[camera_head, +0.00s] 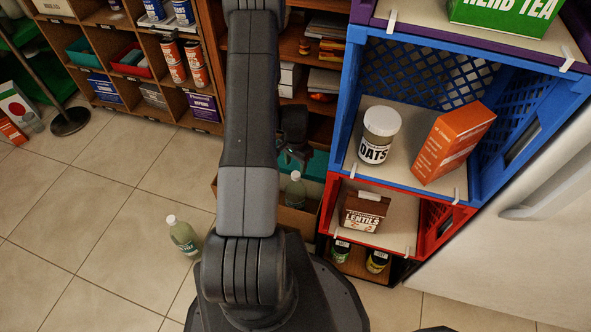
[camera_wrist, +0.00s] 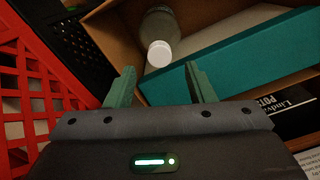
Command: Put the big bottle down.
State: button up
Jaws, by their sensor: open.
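A clear greenish bottle with a white cap (camera_head: 295,191) stands in an open cardboard box (camera_head: 262,217) below my gripper (camera_head: 292,158). In the wrist view this bottle (camera_wrist: 160,25) lies just beyond the fingertips, its cap lined up between them. My gripper (camera_wrist: 160,68) is open and empty, with the two green fingers apart and clear of the bottle. Another pale green bottle with a white cap and a label (camera_head: 184,238) stands on the floor left of my arm. I cannot tell from the views which bottle is the big one.
A teal box (camera_wrist: 235,50) lies beside the bottle. Right of the cardboard box, a red crate (camera_head: 432,222) holds a lentils box (camera_head: 365,212). The blue crate (camera_head: 420,42) above holds an oats jar (camera_head: 379,135) and an orange box (camera_head: 453,143). Tiled floor at left is mostly clear.

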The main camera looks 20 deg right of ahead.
notch_tip(320, 180, up, 5)
jog(key=shift+r+p, duration=0.2)
jog(key=shift+p, duration=0.25)
jog(key=shift+o, duration=0.2)
